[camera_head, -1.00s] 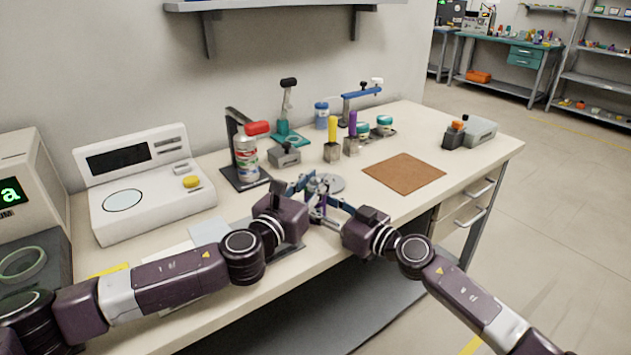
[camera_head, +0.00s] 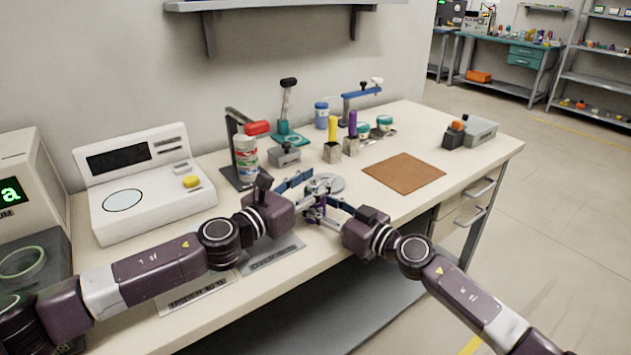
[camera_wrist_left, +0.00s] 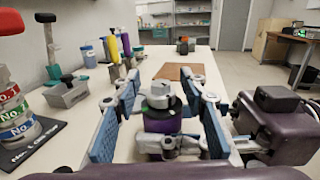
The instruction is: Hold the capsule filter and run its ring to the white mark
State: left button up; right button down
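The capsule filter has a purple body (camera_wrist_left: 164,122) and a grey-white ring and cap (camera_wrist_left: 160,96) on top. It stands upright near the table's front edge and is small in the head view (camera_head: 316,212). My left gripper (camera_head: 310,187) is open, with one blue-padded finger on each side of the ring; gaps show in the left wrist view (camera_wrist_left: 163,92). My right gripper (camera_head: 324,207) comes in from the right, lower down, and its fingers appear shut on the purple body. I cannot make out the white mark.
A grey round disc (camera_head: 330,183) lies just behind the filter. A brown mat (camera_head: 404,172) lies to the right. Stacked canisters (camera_head: 245,158) on a stand, a grey block (camera_head: 285,155) and yellow- and purple-handled tools (camera_head: 332,132) stand behind. Labelled plates (camera_head: 272,253) lie front left.

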pick_arm(q)
jog(key=shift+s, duration=0.1)
jog(key=v, duration=1.2)
pick_arm(e)
jog(key=c, duration=1.2)
grip_release()
jog(key=shift+d, duration=0.1)
